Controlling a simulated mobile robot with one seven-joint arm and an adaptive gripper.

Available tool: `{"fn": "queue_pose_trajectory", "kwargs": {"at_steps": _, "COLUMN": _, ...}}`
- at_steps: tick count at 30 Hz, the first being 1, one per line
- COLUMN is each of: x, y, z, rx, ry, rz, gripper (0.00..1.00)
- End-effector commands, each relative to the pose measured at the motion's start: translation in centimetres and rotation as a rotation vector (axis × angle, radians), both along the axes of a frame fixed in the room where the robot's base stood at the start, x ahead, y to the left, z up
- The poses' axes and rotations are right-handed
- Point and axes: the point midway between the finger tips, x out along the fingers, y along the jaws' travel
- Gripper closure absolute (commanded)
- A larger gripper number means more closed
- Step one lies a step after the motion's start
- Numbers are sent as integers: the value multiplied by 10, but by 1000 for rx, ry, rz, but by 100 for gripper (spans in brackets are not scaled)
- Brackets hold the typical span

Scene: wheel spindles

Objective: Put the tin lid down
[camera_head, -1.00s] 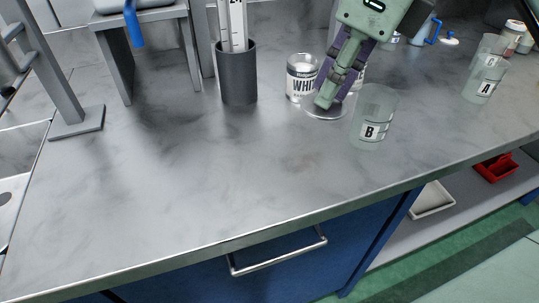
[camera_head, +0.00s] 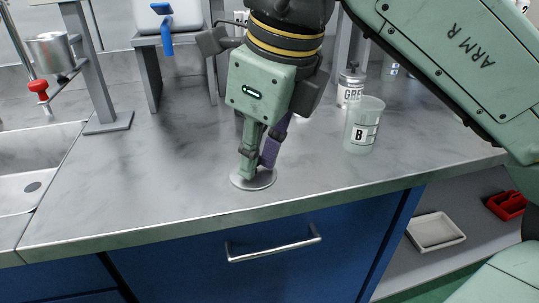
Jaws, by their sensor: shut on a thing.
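My gripper (camera_head: 256,172) points down over the front part of the grey worktop (camera_head: 130,200). Its fingers are shut on the tin lid (camera_head: 261,182), a flat round silvery disc. The lid lies level, at or just above the worktop near the front edge; I cannot tell if it touches. The fingers and palm hide part of the lid's far side.
Beaker B (camera_head: 363,125) stands to the right of my gripper, with a tin labelled GREY (camera_head: 350,88) behind it. A sink (camera_head: 40,170) is at the left, beside a grey stand (camera_head: 108,122). The worktop between stand and gripper is clear.

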Motion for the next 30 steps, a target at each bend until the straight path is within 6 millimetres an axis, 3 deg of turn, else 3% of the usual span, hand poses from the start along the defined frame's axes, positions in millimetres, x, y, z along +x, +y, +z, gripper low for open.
{"fn": "queue_pose_trajectory", "kwargs": {"at_steps": 5, "x": 12, "y": -3, "z": -1, "rx": 2, "ry": 1, "rz": -10, "gripper": 100}}
{"fn": "queue_pose_trajectory", "kwargs": {"at_steps": 18, "x": 118, "y": -31, "z": -11, "rx": 4, "ry": 2, "rz": -8, "gripper": 100}}
{"fn": "queue_pose_trajectory", "kwargs": {"at_steps": 30, "x": 157, "y": -41, "z": -15, "rx": 1, "ry": 0, "rz": -9, "gripper": 100}}
